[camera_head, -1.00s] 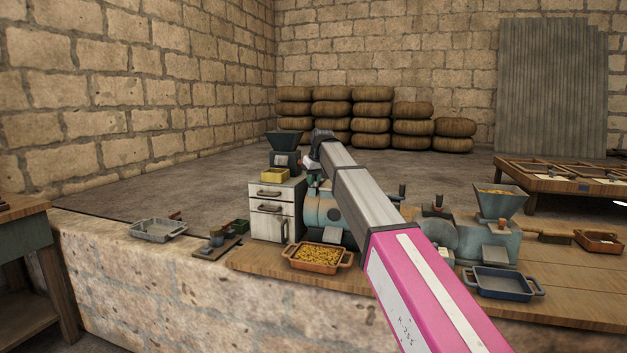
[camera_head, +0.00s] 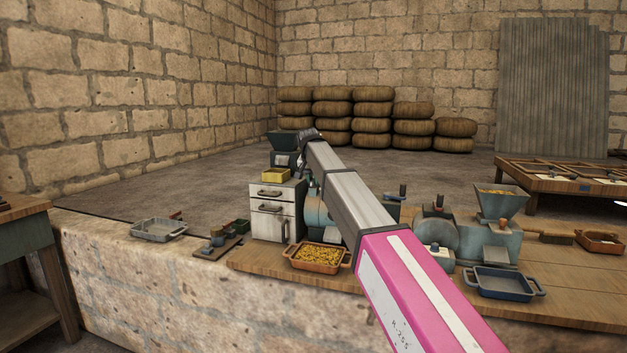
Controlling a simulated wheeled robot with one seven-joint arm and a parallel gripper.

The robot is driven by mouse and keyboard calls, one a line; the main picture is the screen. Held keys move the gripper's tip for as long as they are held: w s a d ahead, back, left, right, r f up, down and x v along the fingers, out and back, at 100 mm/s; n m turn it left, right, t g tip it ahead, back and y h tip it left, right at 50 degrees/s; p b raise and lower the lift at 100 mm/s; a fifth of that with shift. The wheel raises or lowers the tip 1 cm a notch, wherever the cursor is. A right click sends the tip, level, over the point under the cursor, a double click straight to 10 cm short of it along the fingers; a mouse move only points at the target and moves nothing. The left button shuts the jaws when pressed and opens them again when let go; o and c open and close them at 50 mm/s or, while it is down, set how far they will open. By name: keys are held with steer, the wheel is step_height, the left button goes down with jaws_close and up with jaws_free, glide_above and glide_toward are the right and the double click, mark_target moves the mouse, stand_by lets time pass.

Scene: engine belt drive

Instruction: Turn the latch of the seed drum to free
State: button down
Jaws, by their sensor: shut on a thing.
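The teal drum (camera_head: 316,212), which I take for the seed drum, stands on the wooden bench just right of the white drawer cabinet. My arm crosses in front of it and hides most of its right side. My gripper (camera_head: 312,180) hangs from the arm's far end, at the drum's upper left beside the cabinet. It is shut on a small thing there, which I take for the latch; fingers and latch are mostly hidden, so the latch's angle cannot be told.
The white cabinet (camera_head: 275,211) carries a yellow box (camera_head: 276,175), close left of my gripper. An orange tray of grain (camera_head: 318,258) and a blue tray (camera_head: 502,283) sit in front. A hopper machine (camera_head: 497,225) stands right. Stacked sacks (camera_head: 372,115) lie behind.

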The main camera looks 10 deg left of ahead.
steer(key=shift+m, duration=0.3)
steer(key=c, duration=1.1)
jaws_free()
steer(key=shift+o, duration=0.2)
steer(key=v, duration=1)
steer(key=shift+s+a+r, duration=0.2)
steer(key=shift+r, duration=0.15)
